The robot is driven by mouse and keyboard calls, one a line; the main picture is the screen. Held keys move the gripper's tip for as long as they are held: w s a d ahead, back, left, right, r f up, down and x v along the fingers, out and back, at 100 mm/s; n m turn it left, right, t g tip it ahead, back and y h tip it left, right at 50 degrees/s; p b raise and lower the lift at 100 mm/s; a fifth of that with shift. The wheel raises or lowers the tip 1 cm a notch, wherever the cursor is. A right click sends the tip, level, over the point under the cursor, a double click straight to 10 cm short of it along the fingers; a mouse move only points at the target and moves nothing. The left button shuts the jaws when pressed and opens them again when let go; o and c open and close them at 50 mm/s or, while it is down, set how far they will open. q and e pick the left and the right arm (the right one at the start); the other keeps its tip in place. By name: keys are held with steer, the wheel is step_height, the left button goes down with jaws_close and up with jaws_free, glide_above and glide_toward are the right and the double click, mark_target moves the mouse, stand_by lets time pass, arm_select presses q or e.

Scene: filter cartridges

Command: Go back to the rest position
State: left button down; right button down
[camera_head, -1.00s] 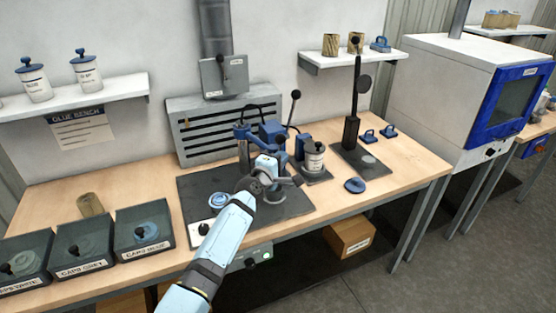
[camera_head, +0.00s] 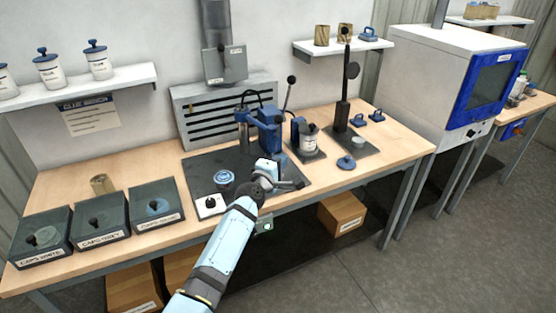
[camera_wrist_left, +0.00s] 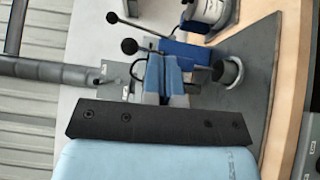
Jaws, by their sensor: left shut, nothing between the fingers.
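My left gripper (camera_head: 292,185) is in the head view at the front part of the dark mat (camera_head: 205,163), in front of the blue press (camera_head: 267,130). It is shut with nothing in it. My pale blue left arm reaches up to it from the bottom of the picture. In the left wrist view, the blue press shows beyond a black plate and pale blue housing of my own arm. A blue-and-white round part (camera_head: 224,178) sits on the mat left of the gripper. My right gripper is not in view.
Three dark cap bins (camera_head: 157,204) line the bench's left front. A white cartridge (camera_head: 308,140) stands in a holder right of the press. A blue ring (camera_head: 346,163) lies near the front edge. A tall black stand (camera_head: 343,105) is farther right. Boxes (camera_head: 341,211) sit below.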

arm_select(q)
steer(key=s+a+f+m+g+y+p, duration=0.1)
steer(key=s+a+f+m, duration=0.35)
steer(key=s+f, duration=0.45)
steer(key=s+a+f+m+g+y+p, duration=0.1)
steer(key=s+a+f+m+g+p, duration=0.15)
steer(key=s+a+f, duration=0.7)
steer(key=s+a+m+g+y, duration=0.1)
steer(key=s+m, duration=0.3)
steer(key=s, duration=0.9)
steer(key=s+a+m+g+y+p, duration=0.1)
steer(key=s+m, duration=0.4)
steer(key=s, duration=0.9)
steer(key=shift+a+r, duration=0.35)
steer(key=shift+a, duration=0.55)
steer(key=shift+s, duration=0.1)
